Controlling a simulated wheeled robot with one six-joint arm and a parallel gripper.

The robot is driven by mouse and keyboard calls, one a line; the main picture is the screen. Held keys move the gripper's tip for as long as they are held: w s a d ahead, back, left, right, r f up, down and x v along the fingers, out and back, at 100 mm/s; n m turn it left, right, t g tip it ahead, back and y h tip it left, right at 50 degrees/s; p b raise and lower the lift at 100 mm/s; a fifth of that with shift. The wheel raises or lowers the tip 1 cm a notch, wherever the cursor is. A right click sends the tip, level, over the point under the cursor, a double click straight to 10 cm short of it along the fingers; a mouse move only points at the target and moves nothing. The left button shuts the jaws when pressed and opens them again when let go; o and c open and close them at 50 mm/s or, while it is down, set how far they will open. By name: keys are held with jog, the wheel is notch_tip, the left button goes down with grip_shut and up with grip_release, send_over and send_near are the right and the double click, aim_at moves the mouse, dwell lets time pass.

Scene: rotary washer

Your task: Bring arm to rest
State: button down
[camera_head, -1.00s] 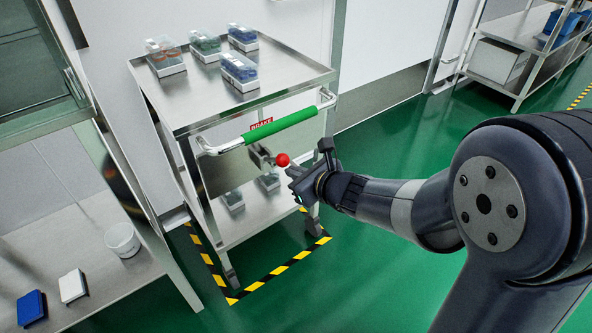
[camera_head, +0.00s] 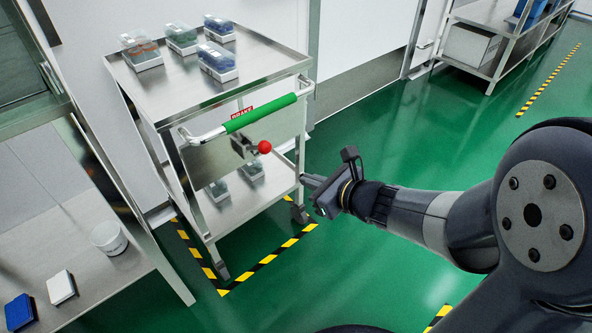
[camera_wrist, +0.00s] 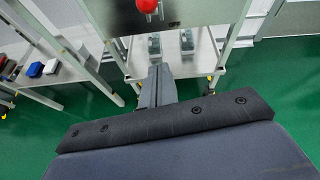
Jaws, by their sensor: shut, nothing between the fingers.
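My gripper (camera_head: 306,181) is shut and empty, held out in front of my arm to the right of the metal cart (camera_head: 283,57). In the wrist view my gripper (camera_wrist: 158,70) shows as two dark fingers together, pointing at the cart's lower part. The cart has a green push handle (camera_head: 258,113) with a red brake label (camera_head: 237,114). Below the handle is a lever with a red ball knob (camera_head: 264,147), which also shows at the top of the wrist view (camera_wrist: 147,5). The gripper is apart from the knob, to its lower right.
Several lidded boxes (camera_head: 217,60) stand on the cart's top shelf. A bench (camera_head: 95,278) at left holds a white tub (camera_head: 108,238). A shelf rack (camera_head: 490,45) stands at the back right. Green floor (camera_head: 390,130) lies open between cart and rack, with yellow-black tape around the cart.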

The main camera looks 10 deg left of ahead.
jog(key=shift+s+d+r, duration=0.25)
jog(key=shift+s+d, duration=0.15)
jog(key=shift+d, duration=0.1)
jog(key=shift+f, duration=0.1)
